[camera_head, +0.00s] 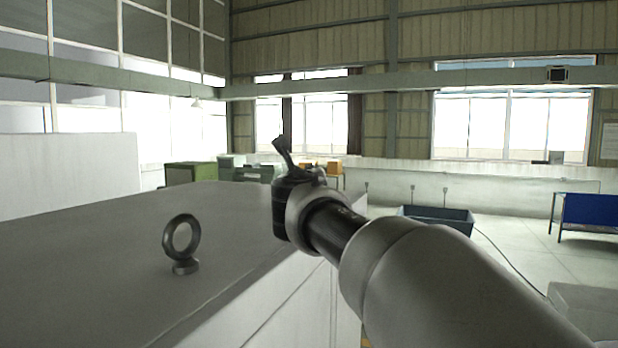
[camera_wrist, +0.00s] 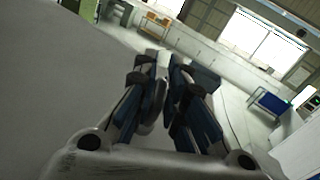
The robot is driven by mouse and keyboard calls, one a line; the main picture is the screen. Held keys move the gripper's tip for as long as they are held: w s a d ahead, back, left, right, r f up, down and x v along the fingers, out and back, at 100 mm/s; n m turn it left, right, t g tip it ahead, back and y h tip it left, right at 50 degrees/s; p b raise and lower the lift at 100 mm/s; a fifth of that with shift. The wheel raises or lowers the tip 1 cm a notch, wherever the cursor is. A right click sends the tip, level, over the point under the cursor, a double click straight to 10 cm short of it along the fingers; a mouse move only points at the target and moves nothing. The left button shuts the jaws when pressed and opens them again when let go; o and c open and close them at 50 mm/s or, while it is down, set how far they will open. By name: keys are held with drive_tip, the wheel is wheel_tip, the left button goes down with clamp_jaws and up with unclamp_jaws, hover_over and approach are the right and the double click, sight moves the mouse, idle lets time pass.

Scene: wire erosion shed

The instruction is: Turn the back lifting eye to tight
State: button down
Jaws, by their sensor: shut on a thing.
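The near lifting eye (camera_head: 182,243), a dark grey ring on a short collar, stands upright on the large grey machine top (camera_head: 90,265) in the head view. My gripper (camera_head: 284,150) is beyond it, over the far right part of that top, mostly hidden behind my own wrist. In the wrist view my gripper (camera_wrist: 166,75) has its two dark fingers closed on a narrow grey piece (camera_wrist: 153,112), which I take to be the back lifting eye seen nearly edge-on. Its base is hidden, so I cannot tell whether it is seated tight.
The machine's right edge drops away to a pale side below my arm. A dark blue bin (camera_head: 437,217) and a blue-panelled stand (camera_head: 590,212) are on the floor to the right. Green cabinets (camera_head: 195,172) stand behind. The machine top around the near eye is clear.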

drive_tip(key=m+h, duration=0.1)
drive_tip(key=m+h+p, duration=0.1)
drive_tip(key=h, duration=0.1)
drive_tip(key=h+p, duration=0.1)
drive_tip(key=shift+r+m+h, duration=0.3)
drive_tip(key=shift+m, duration=0.1)
drive_tip(key=shift+f+m+g+h+p, duration=0.1)
drive_tip(key=shift+m+g+h+p, duration=0.4)
drive_tip(key=shift+h+p, duration=0.45)
drive_tip(key=shift+d, duration=0.1)
drive_tip(key=c, duration=1.7)
unclamp_jaws()
drive_tip(key=shift+d+f, duration=0.1)
drive_tip(key=shift+d, duration=0.05)
wheel_tip(320, 180, up, 10)
drive_tip(key=shift+f, duration=0.1)
